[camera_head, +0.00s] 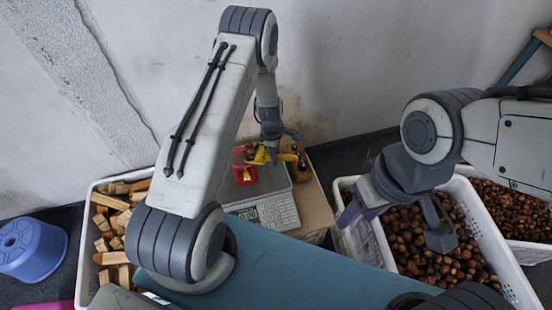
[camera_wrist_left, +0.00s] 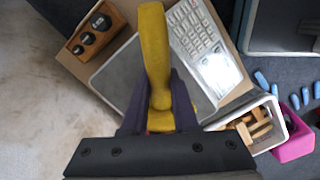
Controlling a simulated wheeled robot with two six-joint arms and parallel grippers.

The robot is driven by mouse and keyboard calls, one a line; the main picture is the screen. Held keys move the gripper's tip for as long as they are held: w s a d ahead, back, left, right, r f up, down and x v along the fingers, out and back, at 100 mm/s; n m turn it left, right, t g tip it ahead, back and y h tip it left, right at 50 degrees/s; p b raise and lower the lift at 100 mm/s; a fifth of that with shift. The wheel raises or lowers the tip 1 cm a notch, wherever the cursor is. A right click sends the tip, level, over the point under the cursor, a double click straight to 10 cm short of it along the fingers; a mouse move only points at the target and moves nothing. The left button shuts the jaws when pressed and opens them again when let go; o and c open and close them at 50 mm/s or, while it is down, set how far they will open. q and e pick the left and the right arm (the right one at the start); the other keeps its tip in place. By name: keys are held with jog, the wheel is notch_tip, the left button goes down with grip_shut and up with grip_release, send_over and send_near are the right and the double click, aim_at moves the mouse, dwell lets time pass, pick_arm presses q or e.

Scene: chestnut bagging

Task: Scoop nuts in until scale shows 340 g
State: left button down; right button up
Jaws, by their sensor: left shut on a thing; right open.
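In the head view my left gripper (camera_head: 270,148) is over the scale, shut on the yellow handle of a scoop (camera_head: 262,156). The left wrist view shows the yellow handle (camera_wrist_left: 155,55) between the purple fingers. A small red container (camera_head: 245,174) is on the scale plate beside the scoop, partly hidden by it; brown bits show near its top. The scale (camera_head: 278,213) has a keypad; no readable weight shows. My right gripper (camera_head: 396,216) is open and empty above a white crate (camera_head: 503,268) of brown chestnuts (camera_head: 425,245).
A wooden block with dark weights (camera_wrist_left: 95,32) stands beside the scale. A crate of wood pieces (camera_head: 87,255) is at left, near a blue stool (camera_head: 30,250). A second crate of smaller nuts (camera_head: 510,210) is at far right. The wall (camera_head: 330,60) stands close behind.

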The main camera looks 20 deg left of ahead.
pick_arm(q)
jog(key=shift+b, duration=0.6)
jog(key=shift+a+r+h+b, duration=0.35)
jog(key=shift+r+h+b, duration=0.25)
jog(key=shift+b, duration=1.3)
jog(key=shift+a+r+h+b, duration=0.45)
jog(key=shift+h+b, duration=0.35)
jog(key=shift+b, duration=0.45)
jog(key=shift+a+r+h+b, duration=0.3)
jog(key=shift+r+h+b, duration=0.1)
jog(key=shift+r+b, duration=0.15)
jog(key=shift+d+p, duration=0.2)
jog(key=shift+p, duration=0.15)
jog(key=d+f+y+p, duration=0.2)
jog(key=y+p, duration=0.1)
jog(key=p, duration=0.5)
jog(key=shift+d+f+p, duration=0.1)
jog(key=shift+f+p, duration=0.05)
jog(key=shift+p, duration=0.2)
jog(key=y+p, duration=0.1)
jog(key=p, duration=0.3)
jog(key=shift+d+p, duration=0.1)
jog(key=shift+p, duration=0.25)
jog(key=shift+d+f+y+b, duration=0.1)
jog(key=shift+f+y+b, duration=0.25)
jog(key=shift+y+b, duration=0.05)
jog(key=shift+y, duration=0.3)
